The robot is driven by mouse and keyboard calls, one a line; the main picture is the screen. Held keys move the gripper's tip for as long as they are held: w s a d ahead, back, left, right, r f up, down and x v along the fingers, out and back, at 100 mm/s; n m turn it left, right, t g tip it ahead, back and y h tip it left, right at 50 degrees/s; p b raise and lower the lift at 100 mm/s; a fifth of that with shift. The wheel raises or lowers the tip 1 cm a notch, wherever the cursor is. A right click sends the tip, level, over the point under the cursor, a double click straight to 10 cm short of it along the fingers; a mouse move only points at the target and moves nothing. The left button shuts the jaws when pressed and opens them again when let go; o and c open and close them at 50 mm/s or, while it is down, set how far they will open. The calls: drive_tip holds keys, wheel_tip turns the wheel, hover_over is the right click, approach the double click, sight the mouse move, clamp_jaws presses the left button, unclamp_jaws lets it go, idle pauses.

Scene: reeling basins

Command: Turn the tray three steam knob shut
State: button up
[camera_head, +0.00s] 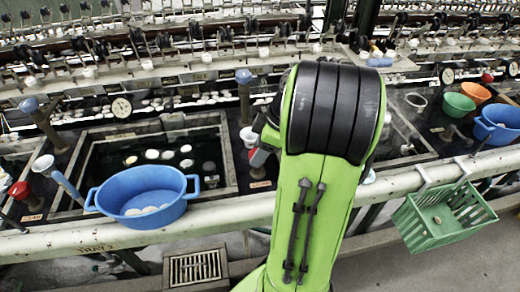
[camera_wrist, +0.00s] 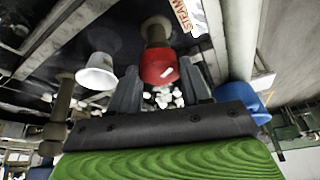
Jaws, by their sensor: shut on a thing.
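A red steam knob (camera_wrist: 158,66) on a dark stem shows in the wrist view, beside a label reading STEAM (camera_wrist: 188,16). My gripper (camera_wrist: 161,72) has one dark finger on each side of the knob and is shut on it. A small piece of red (camera_head: 258,158) shows at the arm's left edge. No number for this tray is readable.
A white funnel-shaped knob (camera_wrist: 97,72) stands left of the red knob in the wrist view. A blue basin (camera_head: 142,197) sits left on the rail marked TRAY 2 (camera_head: 97,248). A green basket (camera_head: 440,215) hangs at the right.

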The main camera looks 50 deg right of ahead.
drive_tip(key=shift+a+m+t+h+b, duration=0.1)
drive_tip(key=shift+m+t+h+b, duration=0.3)
drive_tip(key=shift+m, duration=0.85)
drive_tip(key=shift+a+m+t+h+b, duration=0.1)
drive_tip(key=shift+m+h, duration=0.5)
drive_tip(key=shift+m, duration=0.65)
drive_tip(key=shift+d, duration=0.1)
drive_tip(key=o, duration=1.1)
drive_tip(key=shift+c, duration=0.2)
drive_tip(key=shift+r, duration=0.15)
drive_tip(key=p+v, duration=0.7)
drive_tip(key=v, duration=0.8)
drive_tip(key=shift+r, duration=0.25)
